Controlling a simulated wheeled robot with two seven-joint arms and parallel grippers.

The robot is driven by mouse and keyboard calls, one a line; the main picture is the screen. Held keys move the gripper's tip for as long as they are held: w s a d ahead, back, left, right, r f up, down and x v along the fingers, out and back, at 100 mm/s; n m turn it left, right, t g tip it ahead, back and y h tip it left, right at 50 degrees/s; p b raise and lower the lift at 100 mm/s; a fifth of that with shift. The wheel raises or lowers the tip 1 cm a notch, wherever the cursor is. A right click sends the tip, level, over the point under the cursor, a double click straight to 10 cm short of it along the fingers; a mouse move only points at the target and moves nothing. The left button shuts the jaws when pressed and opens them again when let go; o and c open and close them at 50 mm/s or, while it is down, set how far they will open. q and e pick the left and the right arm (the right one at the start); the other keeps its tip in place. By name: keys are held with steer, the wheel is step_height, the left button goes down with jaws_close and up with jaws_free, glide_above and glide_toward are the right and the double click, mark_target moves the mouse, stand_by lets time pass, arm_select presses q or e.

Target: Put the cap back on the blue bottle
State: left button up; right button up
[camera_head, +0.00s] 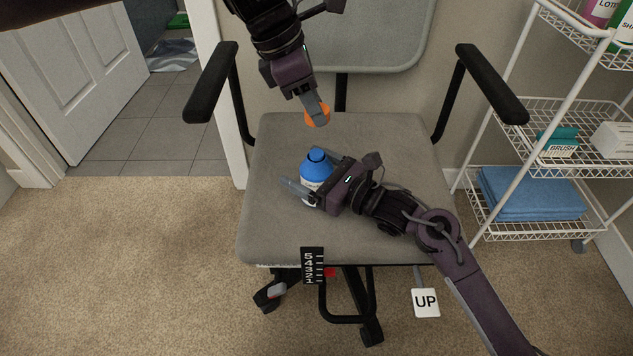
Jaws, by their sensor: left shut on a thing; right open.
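A blue bottle (315,168) with a pale label stands upright on the seat of a grey office chair (275,225). Its blue neck is bare at the top. My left gripper (317,114) is shut on an orange cap (318,118) and holds it in the air above and slightly behind the bottle in the picture. My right gripper (305,180) is open, with its fingers around the bottle's body from the right. The fingers and gripper body hide part of the bottle's lower side.
Chair armrests (211,83) rise on both sides of the seat. A white wire rack (560,120) with a folded blue towel (530,190) and a brush box stands at right. An UP tag (426,302) hangs below the seat. Carpet at left is clear.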

steer(key=c, duration=1.4)
arm_select(q)
glide_above(322, 156)
steer(key=a, duration=0.2)
steer(key=shift+d+f, duration=0.2)
steer(key=shift+f, duration=2.3)
arm_select(e)
steer(key=shift+c, duration=0.2)
arm_select(q)
steer(key=shift+f, duration=0.1)
steer(key=shift+f, duration=0.8)
steer(key=shift+f, duration=0.55)
